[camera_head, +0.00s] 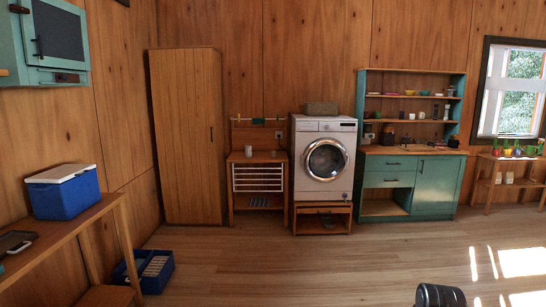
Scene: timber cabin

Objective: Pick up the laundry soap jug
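I cannot make out the laundry soap jug for certain. A small pale container (248,151) stands upright on top of the wooden stand (275,157) left of the washing machine. It is too small in view to tell whether it is the jug. No gripper fingers show in this view. A dark ribbed shape at the bottom edge, right of centre, is cut off, and I cannot tell what it is.
A washing machine (325,155) stands on a low wooden base, with a basket (321,108) on top. A tall wardrobe (187,135) is left, a green cabinet (435,185) right. A blue cooler (65,198) sits on the left bench above a blue crate (143,284). The middle floor is clear.

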